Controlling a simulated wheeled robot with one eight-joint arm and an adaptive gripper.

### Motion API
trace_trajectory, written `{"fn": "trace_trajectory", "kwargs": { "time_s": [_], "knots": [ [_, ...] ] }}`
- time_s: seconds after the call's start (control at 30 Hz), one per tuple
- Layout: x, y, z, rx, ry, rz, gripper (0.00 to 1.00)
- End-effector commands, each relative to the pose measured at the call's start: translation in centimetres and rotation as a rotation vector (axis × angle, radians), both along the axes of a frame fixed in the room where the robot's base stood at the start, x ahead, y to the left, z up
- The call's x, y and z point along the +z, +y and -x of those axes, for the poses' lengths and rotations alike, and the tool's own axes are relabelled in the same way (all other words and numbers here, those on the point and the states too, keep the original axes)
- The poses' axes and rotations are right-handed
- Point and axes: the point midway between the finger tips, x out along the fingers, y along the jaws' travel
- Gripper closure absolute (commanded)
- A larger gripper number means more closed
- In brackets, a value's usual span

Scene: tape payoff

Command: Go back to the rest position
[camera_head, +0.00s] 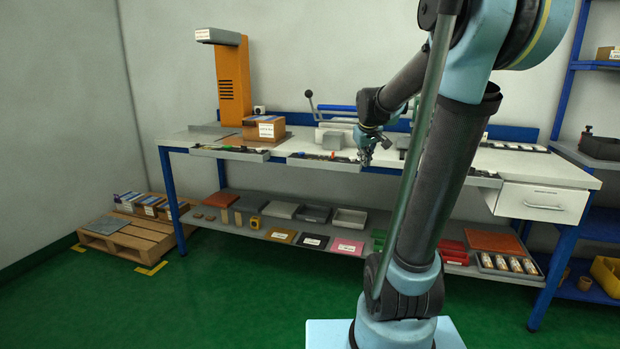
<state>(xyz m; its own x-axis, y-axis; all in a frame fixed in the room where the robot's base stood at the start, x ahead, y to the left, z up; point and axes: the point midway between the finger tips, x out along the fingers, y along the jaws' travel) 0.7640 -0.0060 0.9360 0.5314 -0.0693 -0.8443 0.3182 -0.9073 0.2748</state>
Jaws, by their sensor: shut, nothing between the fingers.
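My gripper (366,152) is at the end of my arm, above the front edge of the white workbench (190,138), near the middle of the picture. It is small in the view and its fingers are shut with nothing between them. It points down and is close to the front tray. I cannot tell whether it touches the tray. My own arm hides part of the bench to the right of the gripper.
An orange column (232,85) and a cardboard box (264,129) stand on the bench's left. A lever tool (310,100) stands behind. The lower shelf (230,230) holds bins and coloured plates. A wooden pallet (130,238) lies left. Green floor in front is clear.

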Motion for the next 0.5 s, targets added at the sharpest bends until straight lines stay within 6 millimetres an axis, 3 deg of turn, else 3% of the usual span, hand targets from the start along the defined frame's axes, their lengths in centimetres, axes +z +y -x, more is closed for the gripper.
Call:
{"fn": "trace_trajectory", "kwargs": {
  "time_s": [0.1,0.5],
  "knots": [
    [-1.4,-0.1,4.6,-0.041,0.040,-0.030,1.00],
    [-7.5,-0.1,18.7,-0.182,0.179,-0.124,1.00]
  ]
}}
